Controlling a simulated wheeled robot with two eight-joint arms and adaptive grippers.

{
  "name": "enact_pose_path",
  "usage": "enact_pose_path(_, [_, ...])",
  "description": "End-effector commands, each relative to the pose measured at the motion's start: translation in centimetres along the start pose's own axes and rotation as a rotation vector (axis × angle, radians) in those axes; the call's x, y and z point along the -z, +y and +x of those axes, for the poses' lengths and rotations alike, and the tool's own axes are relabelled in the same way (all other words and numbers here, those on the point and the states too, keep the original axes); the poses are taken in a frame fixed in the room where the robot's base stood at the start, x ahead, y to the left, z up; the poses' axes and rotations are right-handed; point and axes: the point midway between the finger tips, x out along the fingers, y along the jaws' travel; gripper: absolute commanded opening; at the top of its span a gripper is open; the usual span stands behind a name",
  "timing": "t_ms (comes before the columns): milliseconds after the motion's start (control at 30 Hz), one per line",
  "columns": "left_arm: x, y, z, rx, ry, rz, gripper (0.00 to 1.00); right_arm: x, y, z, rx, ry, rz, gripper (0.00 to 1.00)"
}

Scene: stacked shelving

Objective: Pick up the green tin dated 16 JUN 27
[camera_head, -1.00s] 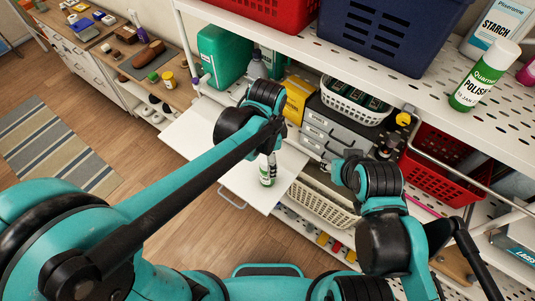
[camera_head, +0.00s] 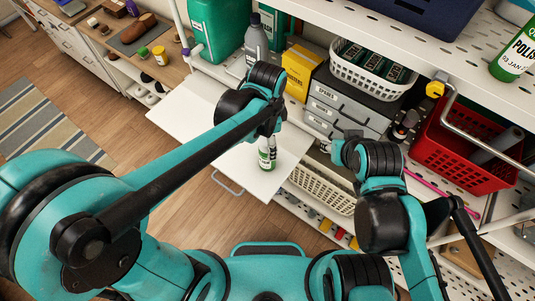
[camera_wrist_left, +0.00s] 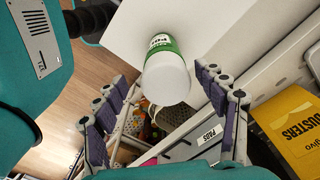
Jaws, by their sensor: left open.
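A green and white tin (camera_head: 267,160) stands on the white pull-out board, partly hidden by my left gripper (camera_head: 268,137) in the head view. In the left wrist view the tin (camera_wrist_left: 166,72) shows its white cap toward the camera and a green label behind it; its date is not readable. My left gripper (camera_wrist_left: 162,80) is open, with its fingers on either side of the cap and gaps visible to both. A second green tin (camera_head: 512,55), marked POLISH and 03 JAN, stands on the upper shelf at right.
The white board (camera_head: 190,110) juts out from the shelving. Behind it stand a grey bottle (camera_head: 256,42), a yellow box (camera_head: 301,72) and grey drawers (camera_head: 340,112). A white basket (camera_head: 372,75) sits on the drawers. A red crate (camera_head: 455,150) stands at right.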

Motion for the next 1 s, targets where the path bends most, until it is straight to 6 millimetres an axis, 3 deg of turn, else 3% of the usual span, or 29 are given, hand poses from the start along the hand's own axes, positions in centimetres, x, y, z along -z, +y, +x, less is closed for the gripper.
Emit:
enact_pose_path(467, [0.2,-0.4,6.2,0.0,0.0,0.0,0.72,0.2,0.0,-0.2,0.0,0.0,0.0,0.4])
enact_pose_path(767, [0.2,-0.4,6.7,0.0,0.0,0.0,0.72,0.2,0.0,-0.2,0.0,0.0,0.0,0.4])
enact_pose_path(1000, [0.2,-0.4,6.7,0.0,0.0,0.0,0.08,0.2,0.0,-0.2,0.0,0.0,0.0,0.4])
